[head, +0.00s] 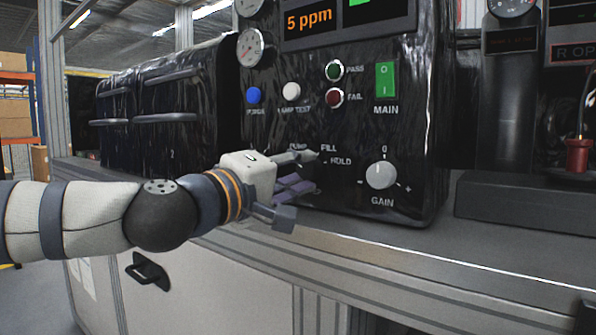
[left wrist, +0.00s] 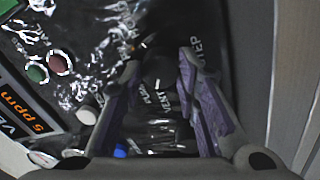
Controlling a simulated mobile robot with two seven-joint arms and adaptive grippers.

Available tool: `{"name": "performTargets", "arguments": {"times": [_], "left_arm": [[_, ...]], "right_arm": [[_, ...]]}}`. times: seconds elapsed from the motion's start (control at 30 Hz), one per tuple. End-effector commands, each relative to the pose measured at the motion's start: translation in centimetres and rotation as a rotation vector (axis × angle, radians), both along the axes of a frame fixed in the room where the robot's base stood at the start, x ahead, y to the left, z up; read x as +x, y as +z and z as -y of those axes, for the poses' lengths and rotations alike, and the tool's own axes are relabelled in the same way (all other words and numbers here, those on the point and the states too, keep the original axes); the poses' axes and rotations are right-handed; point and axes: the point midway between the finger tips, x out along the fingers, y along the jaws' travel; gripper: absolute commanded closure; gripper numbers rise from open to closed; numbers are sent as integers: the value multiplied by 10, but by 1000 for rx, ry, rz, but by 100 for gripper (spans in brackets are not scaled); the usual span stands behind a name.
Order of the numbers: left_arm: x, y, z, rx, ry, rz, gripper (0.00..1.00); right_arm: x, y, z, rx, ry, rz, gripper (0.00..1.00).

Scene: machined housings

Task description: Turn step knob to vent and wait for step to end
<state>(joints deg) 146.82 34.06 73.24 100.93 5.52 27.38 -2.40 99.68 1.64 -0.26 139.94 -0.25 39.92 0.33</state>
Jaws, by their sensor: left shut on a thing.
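My left gripper (head: 300,172) reaches from the left to the lower front of the black control panel (head: 300,130). It covers the step knob in the head view; the labels PUMP, FILL and HOLD show around it. In the left wrist view the two purple-padded fingers of my left gripper (left wrist: 160,62) stand on either side of the dark step knob (left wrist: 158,69), shut on it. The STEP label is beside the right fingertip and VENT shows between the fingers. My right gripper is in neither view.
A white gain knob (head: 381,175) sits right of my gripper. Above are a blue button (head: 254,95), a white lamp test button (head: 291,91), a green pass lamp (head: 334,70), a red fail lamp (head: 334,97) and the green main switch (head: 385,81). The display (head: 308,20) reads 5 ppm.

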Motion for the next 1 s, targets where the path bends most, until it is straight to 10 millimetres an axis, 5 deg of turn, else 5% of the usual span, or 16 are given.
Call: {"name": "performTargets", "arguments": {"times": [0.83,0.87,0.93,1.0], "left_arm": [[0,-1,1,-102,-1,-78,99],[0,-1,1,-102,-1,-78,69],[0,-1,1,-102,-1,-77,53],[0,-1,1,-102,0,-76,50]], "right_arm": [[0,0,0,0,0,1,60],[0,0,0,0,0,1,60],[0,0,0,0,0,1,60],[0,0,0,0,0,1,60]]}}
